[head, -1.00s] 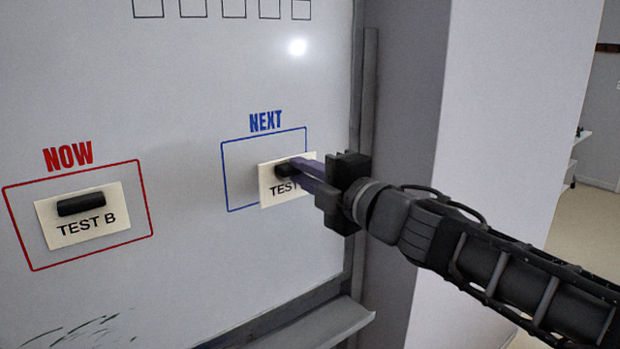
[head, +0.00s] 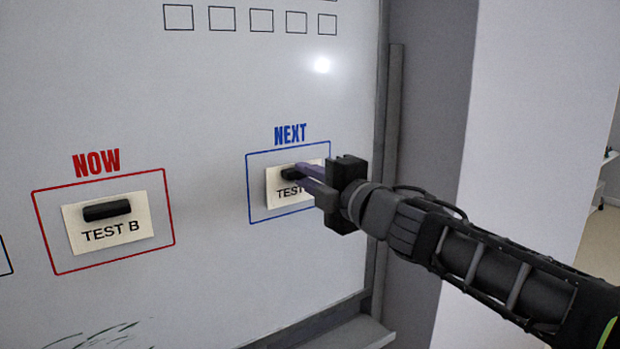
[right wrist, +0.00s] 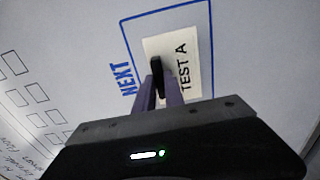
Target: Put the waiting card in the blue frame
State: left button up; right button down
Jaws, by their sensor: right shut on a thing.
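A cream card marked TEST A (right wrist: 187,66) lies inside the blue frame (right wrist: 212,50) under the word NEXT in the right wrist view. In the head view the card (head: 281,198) also shows inside the blue frame (head: 248,185), its right part hidden by my fingers. My right gripper (head: 300,178) is shut on the card's black handle (right wrist: 157,68). Another card, TEST B (head: 108,232), with a black handle sits in the red frame (head: 103,264) under NOW. My left gripper is not in view.
The whiteboard (head: 200,290) fills the left and middle of the head view. A row of small drawn boxes (head: 222,18) runs along the top. A grey tray ledge (head: 350,333) juts out below, and a grey wall stands right of the board.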

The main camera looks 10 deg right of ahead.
jog(key=shift+w+a, duration=0.2)
jog(key=shift+w, duration=0.3)
dwell(0.9)
jog(key=c, duration=1.3)
grip_release()
jog(key=shift+c, duration=0.2)
jog(key=shift+o, duration=0.5)
jog(key=o, duration=0.3)
jog(key=shift+s, duration=0.15)
